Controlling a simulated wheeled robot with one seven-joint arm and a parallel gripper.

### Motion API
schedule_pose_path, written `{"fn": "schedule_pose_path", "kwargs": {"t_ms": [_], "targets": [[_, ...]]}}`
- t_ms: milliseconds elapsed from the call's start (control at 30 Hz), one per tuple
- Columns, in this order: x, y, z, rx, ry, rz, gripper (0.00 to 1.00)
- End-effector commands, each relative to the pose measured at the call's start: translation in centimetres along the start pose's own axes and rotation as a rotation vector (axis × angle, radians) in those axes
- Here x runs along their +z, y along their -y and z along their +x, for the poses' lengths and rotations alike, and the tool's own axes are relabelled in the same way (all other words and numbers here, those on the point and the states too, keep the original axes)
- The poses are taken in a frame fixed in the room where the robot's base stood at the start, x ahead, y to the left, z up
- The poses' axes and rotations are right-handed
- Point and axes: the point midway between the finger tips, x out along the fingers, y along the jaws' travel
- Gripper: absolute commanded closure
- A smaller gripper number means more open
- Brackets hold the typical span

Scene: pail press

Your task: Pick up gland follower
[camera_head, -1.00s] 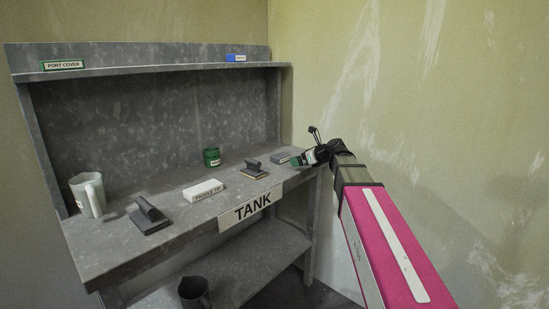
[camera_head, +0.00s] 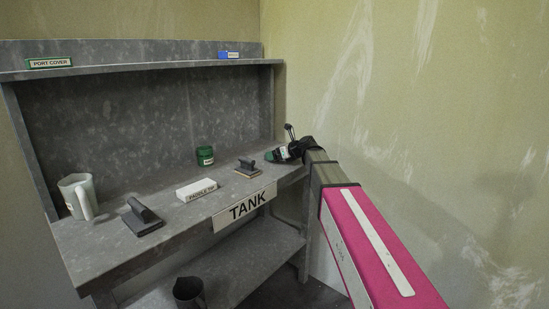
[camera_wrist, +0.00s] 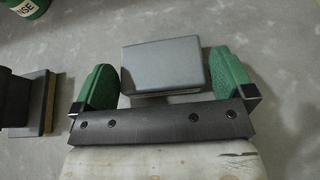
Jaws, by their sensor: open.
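A small grey rectangular block (camera_wrist: 162,62) lies on the bench top, seen from above in the wrist view. It is probably the gland follower; I can read no label on it. My gripper (camera_wrist: 164,75) is open, with one green finger on each side of the block and a visible gap at the left. I cannot tell whether the right finger touches it. In the head view my gripper (camera_head: 279,155) is over the right end of the bench and hides the block.
The grey bench (camera_head: 115,252) also bears a white mug (camera_head: 76,193), a dark-handled tool (camera_head: 142,214), a white PADDLE TIP block (camera_head: 197,189), a green jar (camera_head: 205,156) and another handled block (camera_head: 248,168) left of my gripper. A wall is close on the right.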

Motion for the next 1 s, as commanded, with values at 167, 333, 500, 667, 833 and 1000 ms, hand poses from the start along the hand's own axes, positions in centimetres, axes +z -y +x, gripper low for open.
{"fn": "schedule_pose_path", "kwargs": {"t_ms": [167, 333, 500, 667, 833, 1000], "targets": [[0.0, 0.0, 1.5, -0.001, 0.0, -0.001, 0.0], [0.0, 0.0, 1.4, -0.001, 0.0, -0.001, 0.0], [0.0, 0.0, 1.4, -0.001, 0.0, -0.001, 0.46], [0.0, 0.0, 1.4, -0.001, 0.001, -0.001, 0.46], [0.2, 0.0, 1.3, -0.001, 0.001, -0.001, 0.46], [1.2, 0.0, 0.9, -0.001, 0.001, -0.002, 0.46]]}}
